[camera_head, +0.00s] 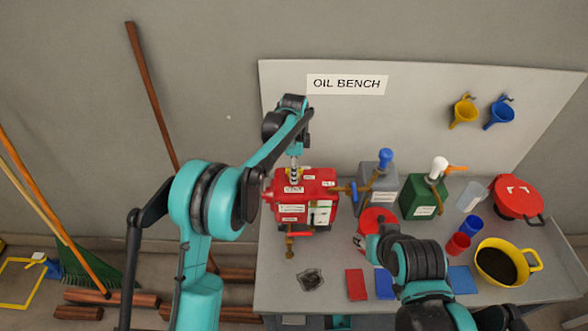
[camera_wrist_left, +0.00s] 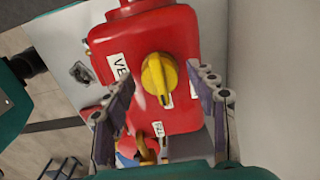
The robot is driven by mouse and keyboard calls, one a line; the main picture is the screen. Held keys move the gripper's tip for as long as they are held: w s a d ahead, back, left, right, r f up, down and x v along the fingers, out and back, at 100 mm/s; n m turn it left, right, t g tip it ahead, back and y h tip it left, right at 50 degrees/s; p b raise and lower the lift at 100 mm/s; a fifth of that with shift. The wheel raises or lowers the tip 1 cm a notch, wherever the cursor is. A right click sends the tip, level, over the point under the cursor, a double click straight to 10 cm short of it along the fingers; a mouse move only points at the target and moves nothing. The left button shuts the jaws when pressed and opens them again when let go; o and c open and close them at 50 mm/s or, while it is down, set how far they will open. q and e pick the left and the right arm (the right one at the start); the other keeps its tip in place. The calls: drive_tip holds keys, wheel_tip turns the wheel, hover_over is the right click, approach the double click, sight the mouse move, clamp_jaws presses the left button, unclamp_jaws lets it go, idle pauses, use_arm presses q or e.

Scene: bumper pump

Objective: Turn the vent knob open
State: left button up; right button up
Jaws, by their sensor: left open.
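The red tank (camera_head: 318,207) stands on the bench below my left gripper (camera_head: 295,173), which points down at its upper left part. In the left wrist view the yellow vent knob (camera_wrist_left: 158,77) sits on the red tank (camera_wrist_left: 120,45), beside a partly hidden white label starting "VE" (camera_wrist_left: 119,67). My left gripper is open, with one finger on each side of the knob and visible gaps between. In the head view the knob is hidden behind the gripper. My right arm reaches over the bench front; its gripper does not show.
Grey and green cans with pump spouts (camera_head: 419,197) stand right of the tank. A red can (camera_head: 378,217), cups, a yellow basin (camera_head: 505,248) and a red lidded container (camera_head: 517,197) are farther right. A brass tap (camera_head: 290,240) projects from the tank's front.

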use_arm(q)
drive_tip(key=c, duration=1.2)
drive_tip(key=shift+o, duration=0.2)
drive_tip(key=shift+n, duration=0.3)
drive_tip(key=n, duration=0.4)
drive_tip(key=shift+n+b, duration=0.3)
drive_tip(key=n, duration=0.4)
drive_tip(key=shift+n, duration=0.3)
drive_tip(key=o, duration=1.2)
drive_tip(key=shift+c, duration=0.2)
